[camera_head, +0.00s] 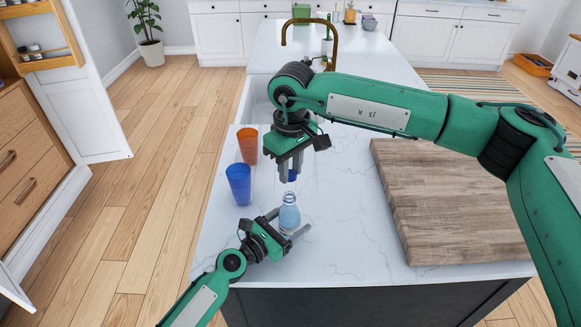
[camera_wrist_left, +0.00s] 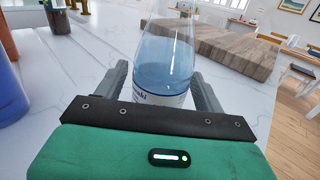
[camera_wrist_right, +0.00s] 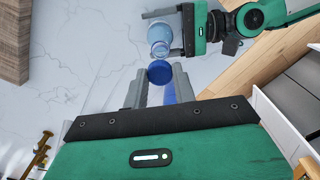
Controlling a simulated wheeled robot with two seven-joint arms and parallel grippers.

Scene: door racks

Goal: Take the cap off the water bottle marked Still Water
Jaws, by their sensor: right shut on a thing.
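A clear blue water bottle (camera_head: 289,213) stands upright on the white counter, its neck bare. Its label shows only partly in the left wrist view (camera_wrist_left: 165,72), and I cannot read the full name. My left gripper (camera_head: 289,222) is open around the bottle's lower body, one finger on each side. My right gripper (camera_head: 289,172) points down above the bottle and is shut on a blue cap (camera_wrist_right: 160,72). The cap is apart from the neck. The bottle also shows in the right wrist view (camera_wrist_right: 160,38).
A blue cup (camera_head: 239,184) and an orange cup (camera_head: 247,145) stand left of the bottle. A thick wooden board (camera_head: 450,200) lies to the right. A brass tap (camera_head: 335,40) rises behind. The counter between bottle and board is clear.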

